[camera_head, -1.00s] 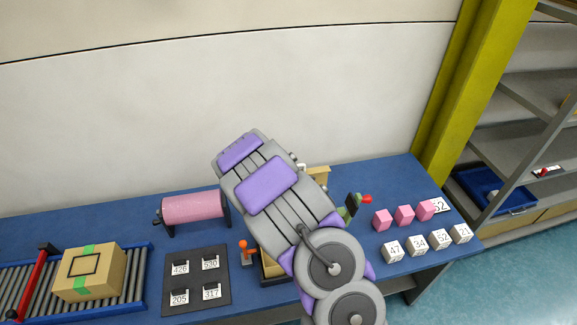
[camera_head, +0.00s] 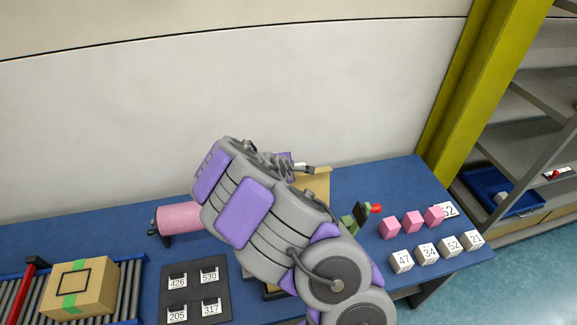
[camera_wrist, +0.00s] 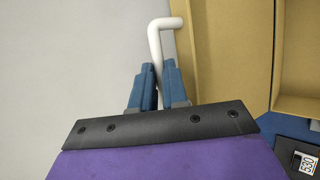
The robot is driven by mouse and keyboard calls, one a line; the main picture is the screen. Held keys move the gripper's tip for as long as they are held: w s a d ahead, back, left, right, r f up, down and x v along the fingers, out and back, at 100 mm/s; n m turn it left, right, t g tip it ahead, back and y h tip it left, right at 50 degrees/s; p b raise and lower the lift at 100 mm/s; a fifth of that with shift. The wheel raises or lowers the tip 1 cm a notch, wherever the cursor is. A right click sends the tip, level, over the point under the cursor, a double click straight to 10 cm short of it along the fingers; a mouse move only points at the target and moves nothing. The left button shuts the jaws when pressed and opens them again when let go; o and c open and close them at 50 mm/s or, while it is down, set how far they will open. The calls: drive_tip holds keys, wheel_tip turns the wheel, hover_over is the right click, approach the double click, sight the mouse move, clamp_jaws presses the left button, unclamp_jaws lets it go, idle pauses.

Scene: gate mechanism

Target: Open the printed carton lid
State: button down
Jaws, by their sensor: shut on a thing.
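My gripper (camera_wrist: 160,82) has its blue fingers shut on a white bent rod (camera_wrist: 155,45) in the wrist view. The rod stands beside a tan cardboard panel (camera_wrist: 235,50), which looks like the raised carton lid; whether they are joined is not clear. A lower part of the carton (camera_wrist: 300,105) shows at the right edge. In the head view, the tan lid (camera_head: 318,186) stands up behind my arm, and most of the carton is hidden. My gripper's end (camera_head: 305,168) is small there, near the lid's top.
A pink roller (camera_head: 177,218) lies left of my arm. A taped box (camera_head: 82,287) sits on a roller conveyor at the left. A dark board (camera_head: 193,292) with numbered cards is in front. Pink cubes (camera_head: 412,221) and white numbered cubes (camera_head: 425,253) stand at the right.

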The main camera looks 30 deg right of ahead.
drive_tip(key=shift+r, duration=0.1)
drive_tip(key=c, duration=1.1)
unclamp_jaws()
drive_tip(key=shift+c, duration=0.2)
drive_tip(key=b+v, duration=0.3)
drive_tip(key=v, duration=1.4)
drive_tip(key=shift+a, duration=0.2)
drive_tip(key=shift+s, duration=0.1)
